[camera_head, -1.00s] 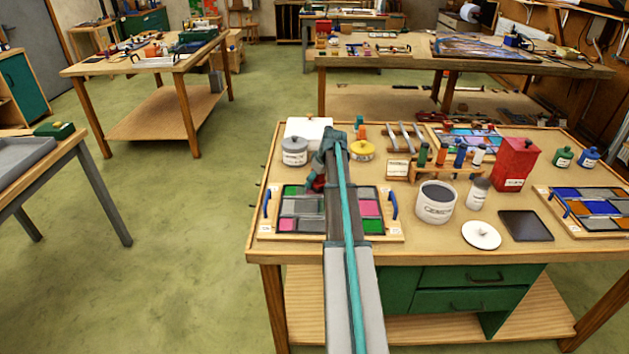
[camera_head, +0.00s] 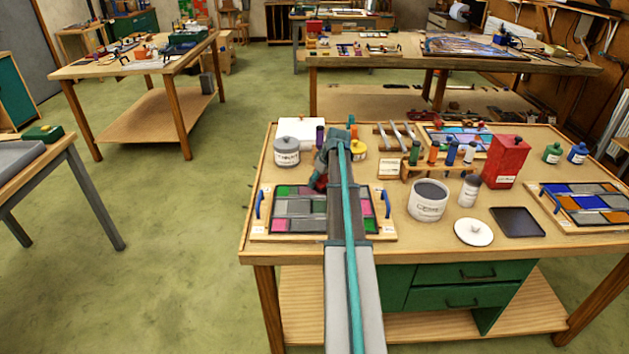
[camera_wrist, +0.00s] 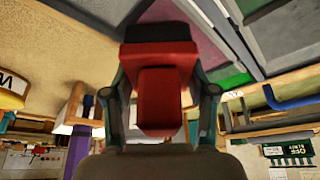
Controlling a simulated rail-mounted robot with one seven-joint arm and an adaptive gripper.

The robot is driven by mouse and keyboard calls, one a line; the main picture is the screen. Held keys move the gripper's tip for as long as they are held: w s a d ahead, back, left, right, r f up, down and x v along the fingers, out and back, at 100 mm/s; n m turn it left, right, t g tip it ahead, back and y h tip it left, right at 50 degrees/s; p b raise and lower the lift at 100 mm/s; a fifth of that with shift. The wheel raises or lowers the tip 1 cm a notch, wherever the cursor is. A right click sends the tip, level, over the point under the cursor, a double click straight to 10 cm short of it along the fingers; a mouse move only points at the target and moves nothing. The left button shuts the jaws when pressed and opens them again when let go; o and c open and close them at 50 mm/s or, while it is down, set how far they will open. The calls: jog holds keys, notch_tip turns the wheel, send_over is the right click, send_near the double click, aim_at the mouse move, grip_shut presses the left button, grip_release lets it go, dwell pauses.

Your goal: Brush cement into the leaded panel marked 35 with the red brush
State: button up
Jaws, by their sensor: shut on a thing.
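A leaded panel with blue handles lies in a wooden tray (camera_head: 388,237) at the bench's left front. Its panes are grey, pink and green; its label is too small to read. My gripper (camera_wrist: 160,100) is shut on the red brush (camera_wrist: 165,60), whose dark bristle end (camera_wrist: 160,32) is at the panel. I cannot tell whether the bristles touch it. A white cement pot (camera_head: 428,201) stands open to the right, holding grey stuff.
A white lid (camera_head: 473,231) and a dark square tray (camera_head: 517,222) lie right of the pot. A second panel in blue and amber (camera_head: 581,202) lies at the far right. A red can (camera_head: 506,161), a rack of bottles (camera_head: 440,170) and a grey tin (camera_head: 287,152) stand behind.

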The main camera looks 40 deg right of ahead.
aim_at(321, 184)
jog(key=shift+s+d, duration=0.3)
jog(key=shift+s+a, duration=1.05)
jog(key=shift+s, duration=0.05)
jog(key=shift+s+a, duration=0.1)
jog(key=shift+s+a, duration=0.95)
jog(key=shift+s, duration=0.1)
jog(key=shift+s+a, duration=1)
jog(key=shift+s, duration=0.1)
